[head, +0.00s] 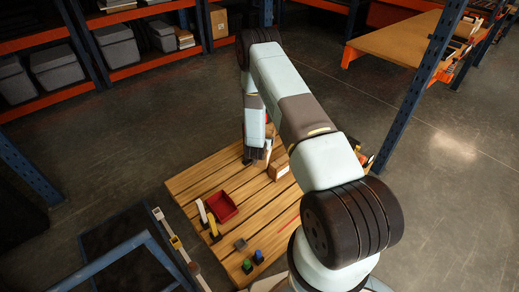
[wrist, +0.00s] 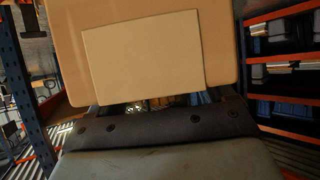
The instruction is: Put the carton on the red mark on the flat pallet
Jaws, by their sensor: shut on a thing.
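The carton (head: 279,169) is a small tan box at the far right part of the wooden flat pallet (head: 205,178), partly hidden behind my arm. In the wrist view the carton (wrist: 145,62) fills the upper middle, with a paler panel on its face. My gripper (head: 269,154) is shut on it; the fingertips are mostly hidden. I cannot tell whether the carton touches the pallet. A thin red mark (head: 288,224) shows on the pallet boards nearer to me, beside my arm, which may hide part of it.
A red bin (head: 222,207) stands on the pallet left of the red mark. Small yellow, white, grey, green and blue items stand near it along the left and front edges. A blue rack post (head: 408,105) rises at the right. Shelves with grey bins (head: 57,68) stand at the back left.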

